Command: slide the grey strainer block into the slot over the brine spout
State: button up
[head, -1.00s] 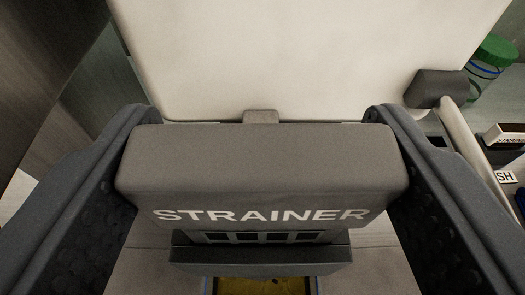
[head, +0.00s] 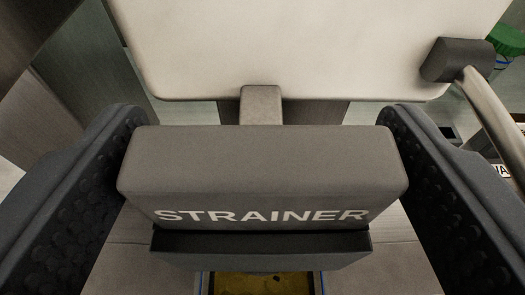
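The grey strainer block (head: 262,165), with white "STRAINER" lettering on its front, sits in the middle of the head view. Its lower part, with the grille, is down inside the dark slot holder (head: 262,246); the grille is hidden. The block looks level and rests low against the holder. The brine spout (head: 262,284), with yellow-brown liquid, shows partly below the holder. My gripper (head: 262,128) has one finger on each side of the block.
A large cream panel (head: 310,50) stands behind the block, with a grey tab (head: 261,104) in front of it. A metal lever (head: 495,120) with a dark knob (head: 457,60) is at the right. A green-lidded jar (head: 507,40) is at the far right.

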jog(key=shift+o, duration=1)
jog(key=v, duration=1.3)
jog(key=shift+s+r, duration=0.15)
jog(key=shift+s, duration=0.25)
jog(key=w+a+r+m+h+b, duration=0.1)
jog(key=a+r+h+b, duration=0.1)
jog(key=r, duration=0.8)
jog(key=w+a+r+h+b, duration=0.1)
jog(key=a+r+h+b, duration=0.2)
jog(key=r, duration=0.6)
jog(key=s+a+r+y+b, duration=0.1)
jog(key=s+a+r, duration=0.4)
jog(key=a, duration=0.5)
jog(key=s+a+r+y+b, duration=0.1)
jog(key=s+a+r+y, duration=0.2)
jog(key=s+a+r, duration=0.3)
jog(key=a+r, duration=0.3)
jog(key=r, duration=0.1)
jog(key=shift+a+t, duration=0.4)
